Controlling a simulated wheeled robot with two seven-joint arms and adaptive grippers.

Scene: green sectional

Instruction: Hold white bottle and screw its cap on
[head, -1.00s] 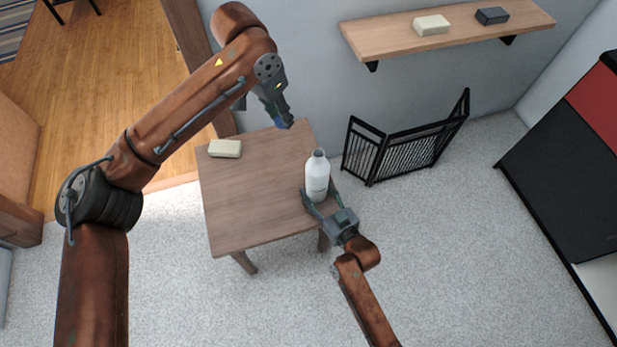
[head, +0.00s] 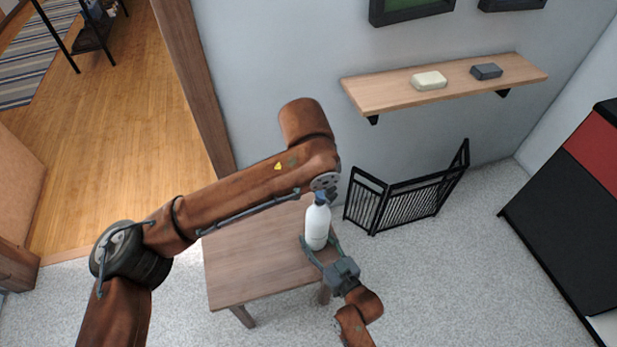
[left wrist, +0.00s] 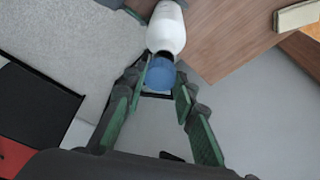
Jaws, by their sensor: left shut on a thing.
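The white bottle (head: 317,228) stands upright near the right edge of the small wooden table. My right gripper (head: 320,243) has its fingers on both sides of the bottle's lower body, closed against it. My left gripper (head: 322,195) is above the bottle, shut on the blue cap (head: 320,198). In the left wrist view the cap (left wrist: 160,73) sits between the fingertips, in line with the neck of the bottle (left wrist: 166,28). The cap is at the bottle's mouth; I cannot tell whether it touches the thread.
The wooden table (head: 250,265) is partly covered by my left arm. A cream block on it shows in the left wrist view (left wrist: 297,15). A wall shelf (head: 450,88) carries two blocks behind. A black folding screen (head: 408,200) stands right of the table.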

